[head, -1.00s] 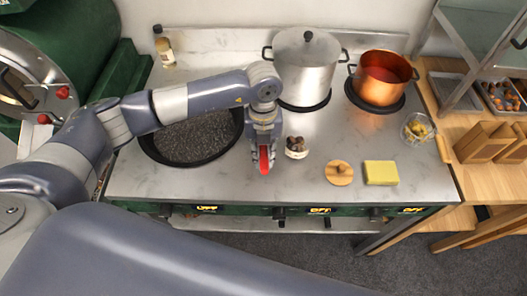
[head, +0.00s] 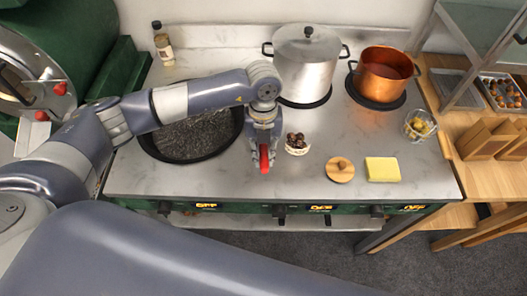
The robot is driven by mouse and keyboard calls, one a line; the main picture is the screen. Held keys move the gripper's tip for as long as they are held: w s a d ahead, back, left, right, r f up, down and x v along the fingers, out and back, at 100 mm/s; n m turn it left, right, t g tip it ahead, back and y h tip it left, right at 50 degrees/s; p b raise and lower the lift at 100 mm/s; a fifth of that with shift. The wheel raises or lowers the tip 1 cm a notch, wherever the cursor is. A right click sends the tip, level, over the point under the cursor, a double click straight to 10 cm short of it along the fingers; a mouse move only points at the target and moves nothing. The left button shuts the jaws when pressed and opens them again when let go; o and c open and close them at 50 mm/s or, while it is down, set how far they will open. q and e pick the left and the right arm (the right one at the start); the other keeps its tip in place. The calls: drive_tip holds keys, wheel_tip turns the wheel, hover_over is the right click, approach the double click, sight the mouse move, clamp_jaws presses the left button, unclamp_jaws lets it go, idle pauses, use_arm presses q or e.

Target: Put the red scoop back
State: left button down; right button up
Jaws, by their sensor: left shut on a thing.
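The red scoop (head: 264,158) is held in my left gripper (head: 264,146), over the pale stovetop between the black pan and a small cup of chestnuts. The gripper is shut on it. Only a red part shows below the fingers; the rest is hidden by the gripper or too small to tell. I cannot tell whether the scoop touches the stovetop. The small cup (head: 297,149) with dark brown chestnuts stands just right of the scoop, apart from it. My right gripper is not in the view.
The black pan (head: 150,148) of dark grains lies left, partly under my left arm. A steel pot (head: 305,75) and a copper pot (head: 383,72) stand behind. A wooden lid (head: 340,172), yellow sponge (head: 383,169) and glass bowl (head: 420,127) sit right. The front middle of the stovetop is clear.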

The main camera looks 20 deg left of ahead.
use_arm(q)
drive_tip(key=shift+f, duration=0.2)
drive_tip(key=c, duration=1.4)
unclamp_jaws()
drive_tip(key=shift+c, duration=0.2)
wheel_tip(320, 180, up, 12)
drive_tip(key=w, duration=0.1)
drive_tip(key=shift+a, duration=0.2)
drive_tip(key=shift+f, duration=0.1)
